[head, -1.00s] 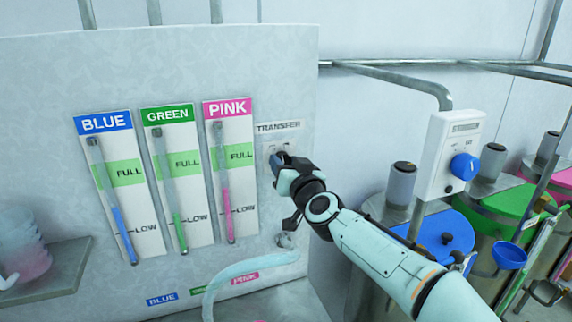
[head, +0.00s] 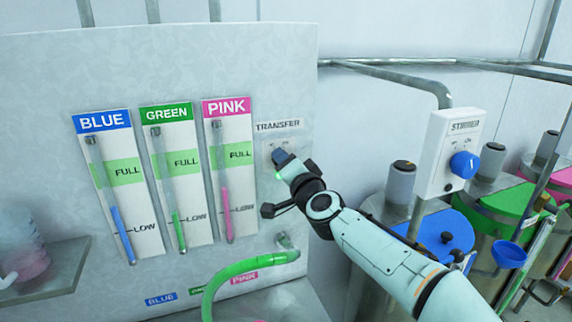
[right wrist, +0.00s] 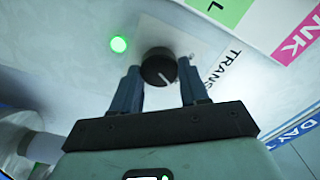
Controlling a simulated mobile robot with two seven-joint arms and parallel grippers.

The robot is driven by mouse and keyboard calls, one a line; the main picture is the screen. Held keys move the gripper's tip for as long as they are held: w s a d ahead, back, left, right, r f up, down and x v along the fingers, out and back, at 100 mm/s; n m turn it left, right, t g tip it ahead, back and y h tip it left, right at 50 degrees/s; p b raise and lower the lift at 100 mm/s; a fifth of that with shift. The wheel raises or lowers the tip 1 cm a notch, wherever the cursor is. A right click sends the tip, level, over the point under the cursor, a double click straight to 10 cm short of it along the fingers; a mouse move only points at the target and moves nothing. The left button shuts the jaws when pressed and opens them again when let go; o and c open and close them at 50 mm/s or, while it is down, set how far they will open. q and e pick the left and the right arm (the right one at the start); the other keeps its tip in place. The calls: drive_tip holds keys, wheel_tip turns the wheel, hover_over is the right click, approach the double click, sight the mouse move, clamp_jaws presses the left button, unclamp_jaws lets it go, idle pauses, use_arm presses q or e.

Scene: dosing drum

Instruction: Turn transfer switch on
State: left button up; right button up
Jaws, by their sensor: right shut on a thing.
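The transfer switch is a round black knob (right wrist: 159,67) with a white pointer line, on a plate under the word TRANSFER (head: 278,126) at the right of the grey panel. My right gripper (head: 284,160) is at this switch in the head view and hides most of the knob. In the right wrist view its two fingers (right wrist: 160,88) stand on either side of the knob, shut on it. A round green light (right wrist: 119,44) glows beside the knob. My left gripper is not in view.
BLUE, GREEN and PINK level gauges (head: 228,170) line the panel left of the switch. A green hose (head: 235,266) curves below my gripper. A white STIRRER box with a blue knob (head: 464,164) hangs at right, with lidded drums (head: 441,236) below. A shelf (head: 60,270) juts out at left.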

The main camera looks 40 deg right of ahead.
drive_tip(key=shift+m, duration=0.3)
drive_tip(key=o, duration=1.1)
drive_tip(key=shift+c, duration=0.2)
drive_tip(key=v, duration=1.3)
drive_tip(key=shift+s+b, duration=0.2)
drive_tip(key=shift+b, duration=0.1)
